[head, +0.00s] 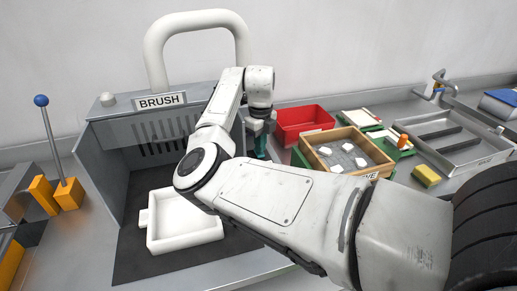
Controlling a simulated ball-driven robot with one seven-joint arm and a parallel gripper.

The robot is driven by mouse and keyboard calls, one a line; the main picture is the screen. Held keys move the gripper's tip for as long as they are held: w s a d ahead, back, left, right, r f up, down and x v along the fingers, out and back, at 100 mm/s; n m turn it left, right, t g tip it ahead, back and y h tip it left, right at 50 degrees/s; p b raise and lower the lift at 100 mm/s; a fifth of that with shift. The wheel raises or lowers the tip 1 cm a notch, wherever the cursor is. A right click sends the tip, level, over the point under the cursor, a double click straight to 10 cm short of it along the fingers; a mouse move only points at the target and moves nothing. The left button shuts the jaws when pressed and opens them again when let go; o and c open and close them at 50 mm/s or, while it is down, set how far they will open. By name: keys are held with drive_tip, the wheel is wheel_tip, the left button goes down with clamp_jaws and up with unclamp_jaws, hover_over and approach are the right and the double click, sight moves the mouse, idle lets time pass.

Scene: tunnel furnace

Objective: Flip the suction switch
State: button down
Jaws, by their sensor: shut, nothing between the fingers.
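A grey hood labelled BRUSH (162,100) stands at left centre, with a thick white hose (197,20) arching above it and slots in its back wall. No switch marked as suction can be made out; my arm covers the hood's right side. A small pale knob (107,99) sits on the hood's top left. My gripper (261,152) points down just right of the hood, left of the red bin. Its teal fingers are together and empty, with the tips partly hidden behind my arm. I cannot tell whether they touch anything.
A white tray (185,244) lies inside the hood. A blue-topped lever (54,145) stands left. A red bin (303,120), a wooden-framed box (340,150) with white pieces, a yellow sponge (426,175) and a metal sink (450,143) are right. My arm crosses the foreground.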

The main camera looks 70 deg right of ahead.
drive_tip(key=shift+r+p, duration=2)
drive_tip(key=shift+r, duration=0.8)
